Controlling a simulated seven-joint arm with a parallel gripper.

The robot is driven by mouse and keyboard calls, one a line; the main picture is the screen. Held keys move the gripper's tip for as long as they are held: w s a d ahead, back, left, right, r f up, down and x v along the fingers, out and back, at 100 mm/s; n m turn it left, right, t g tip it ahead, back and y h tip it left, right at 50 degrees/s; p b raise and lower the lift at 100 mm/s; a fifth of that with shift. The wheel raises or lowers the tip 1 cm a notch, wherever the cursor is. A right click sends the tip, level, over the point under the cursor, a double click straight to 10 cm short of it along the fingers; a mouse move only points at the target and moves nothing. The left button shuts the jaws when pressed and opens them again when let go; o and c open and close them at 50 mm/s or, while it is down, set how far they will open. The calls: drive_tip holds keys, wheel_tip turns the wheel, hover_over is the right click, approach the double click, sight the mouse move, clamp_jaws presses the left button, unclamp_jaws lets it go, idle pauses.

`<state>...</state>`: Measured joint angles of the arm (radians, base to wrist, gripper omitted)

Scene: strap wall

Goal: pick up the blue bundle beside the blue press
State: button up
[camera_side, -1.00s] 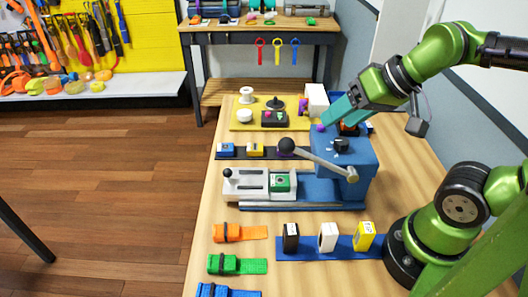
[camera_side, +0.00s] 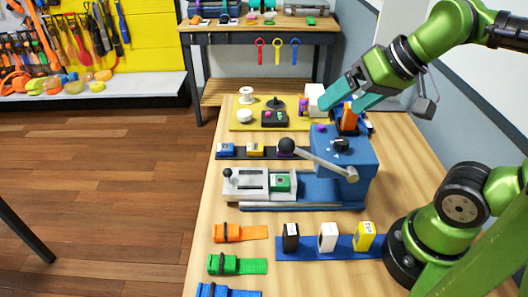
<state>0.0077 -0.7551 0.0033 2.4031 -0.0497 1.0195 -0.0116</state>
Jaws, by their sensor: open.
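The blue bundle (camera_side: 228,291), a folded blue strap with a dark band, lies at the table's near left edge, partly cut off by the bottom of the picture. The blue press (camera_side: 340,160) stands mid-table with a long lever ending in a black ball. My gripper (camera_side: 340,106) is open, with its teal fingers above the far side of the press, far from the blue bundle. An orange and black item (camera_side: 348,117) shows close to the fingers; I see nothing clearly held.
An orange bundle (camera_side: 238,232) and a green bundle (camera_side: 236,264) lie behind the blue one. A blue strip (camera_side: 310,253) carries black, white and yellow blocks to their right. A yellow board (camera_side: 242,126) with parts lies at the far end.

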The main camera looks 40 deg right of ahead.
wheel_tip(320, 180, up, 2)
drive_tip(key=r, duration=0.1)
drive_tip(key=m+g+h, duration=0.2)
drive_tip(key=m+g, duration=0.4)
drive_tip(key=g, duration=0.1)
hover_over(212, 286)
wheel_tip(212, 286, down, 24)
drive_tip(key=shift+r, duration=0.15)
drive_tip(key=shift+d+f, duration=0.1)
drive_tip(key=shift+f, duration=3)
drive_tip(key=c, duration=1.2)
